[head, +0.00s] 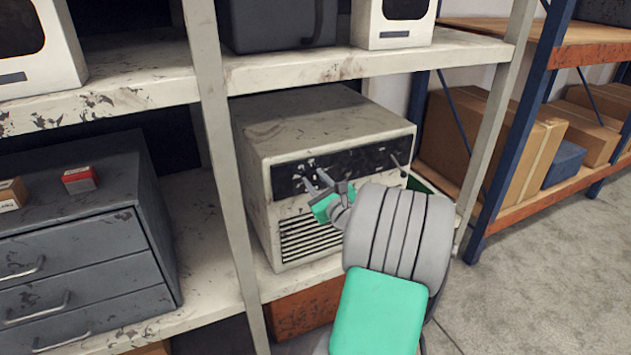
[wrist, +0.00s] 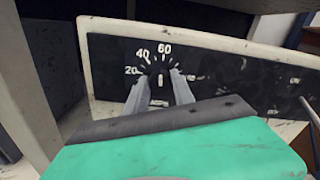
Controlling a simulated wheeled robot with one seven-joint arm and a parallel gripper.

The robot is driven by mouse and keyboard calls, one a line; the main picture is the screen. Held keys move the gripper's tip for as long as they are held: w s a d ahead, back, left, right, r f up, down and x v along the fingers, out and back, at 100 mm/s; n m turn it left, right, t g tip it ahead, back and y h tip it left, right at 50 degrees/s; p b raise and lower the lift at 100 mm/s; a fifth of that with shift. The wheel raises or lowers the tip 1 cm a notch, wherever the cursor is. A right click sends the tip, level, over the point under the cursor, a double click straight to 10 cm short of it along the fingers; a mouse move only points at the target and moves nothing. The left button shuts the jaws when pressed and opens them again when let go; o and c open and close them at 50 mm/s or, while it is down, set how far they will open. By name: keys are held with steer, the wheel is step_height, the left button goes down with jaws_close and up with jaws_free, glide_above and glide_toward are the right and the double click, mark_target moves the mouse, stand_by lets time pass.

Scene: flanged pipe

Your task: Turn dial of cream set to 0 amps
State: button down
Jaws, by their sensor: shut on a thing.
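The cream set (head: 315,130) is a scuffed cream box with a black front panel and a slatted vent, standing on the middle shelf in the head view. In the wrist view its black panel carries a dial (wrist: 160,75) with the white figures 20, 40 and 60 around its upper side. My gripper (head: 317,178) reaches the left part of the panel. In the wrist view its two fingers (wrist: 160,88) are shut on the dial, one on each side. The gripper body hides the lower part of the dial, and I cannot read its pointer clearly.
A shelf post (head: 222,150) stands just left of the set, and a shelf board (head: 350,62) runs above it. A grey drawer cabinet (head: 75,240) is at the left. Cardboard boxes (head: 500,150) sit on a rack at the right. Open floor (head: 560,270) lies at the lower right.

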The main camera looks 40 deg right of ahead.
steer(key=shift+f+n, duration=0.1)
steer(key=shift+n, duration=0.2)
steer(key=n+b, duration=0.2)
steer(key=n, duration=0.1)
steer(key=shift+f, duration=0.1)
steer(key=n+b, duration=0.3)
steer(key=n, duration=0.1)
steer(key=shift+f, duration=0.1)
steer(key=n+b, duration=0.3)
steer(key=b, duration=0.1)
steer(key=shift+f+n, duration=0.1)
steer(key=shift+n, duration=0.3)
steer(key=n+b, duration=0.3)
steer(key=b, duration=0.1)
steer(key=shift+f+n, duration=0.1)
steer(key=shift+n, duration=0.2)
steer(key=n+b, duration=0.4)
steer(key=b, duration=0.1)
steer(key=shift+b, duration=0.4)
steer(key=n+b, duration=0.3)
steer(key=shift+r+n+b, duration=0.2)
steer(key=shift+n+b, duration=0.3)
steer(key=shift+r, duration=0.1)
